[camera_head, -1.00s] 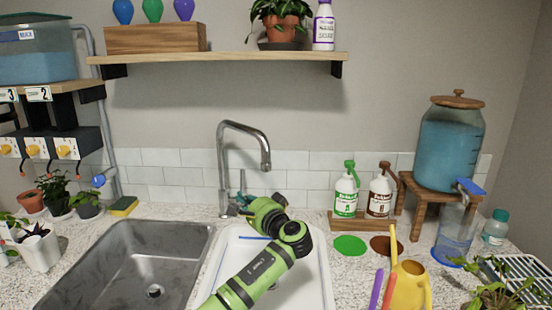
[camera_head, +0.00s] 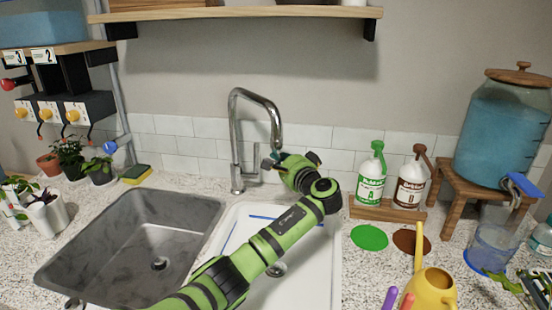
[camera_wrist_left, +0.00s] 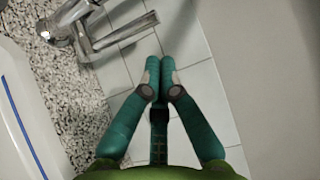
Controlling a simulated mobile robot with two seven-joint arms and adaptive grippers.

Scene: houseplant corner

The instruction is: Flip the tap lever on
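The chrome tap (camera_head: 235,140) stands upright behind the sink, its spout curving over to the right. Its lever (camera_head: 254,168) is a small chrome part at the right of the column's base. My right gripper is not in view.
The steel sink (camera_head: 90,235) is at left, with a white tray (camera_head: 325,285) beside it under my left arm. Green (camera_head: 371,185) and brown (camera_head: 411,183) pump bottles stand on a wooden base at right. A yellow watering can (camera_head: 433,290) is in front.

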